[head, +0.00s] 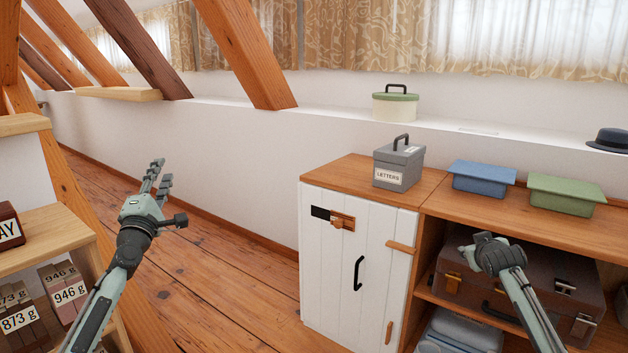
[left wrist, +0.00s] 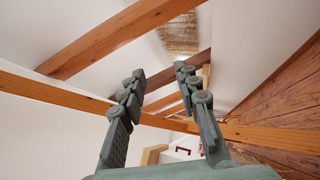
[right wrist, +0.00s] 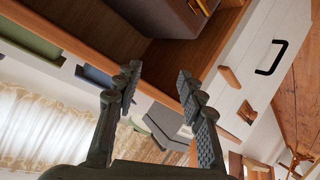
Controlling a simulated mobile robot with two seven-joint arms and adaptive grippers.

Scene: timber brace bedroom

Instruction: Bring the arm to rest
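My left gripper (head: 160,176) is raised over the wooden floor at the left of the head view. In the left wrist view its two fingers (left wrist: 160,72) stand wide apart with nothing between them. My right gripper (head: 492,254) is in front of the open shelf at the lower right, and its fingers are mostly hidden in the head view. In the right wrist view its fingers (right wrist: 158,80) are spread and hold nothing; a grey box (right wrist: 163,128) shows beyond them, apart from them.
A white cabinet (head: 340,270) carries the grey letters box (head: 398,165). Blue (head: 482,178) and green (head: 566,194) boxes stand on the shelf top. A brown suitcase (head: 560,275) lies behind my right gripper. A wooden shelf (head: 45,235) stands left of my left arm. The floor between is clear.

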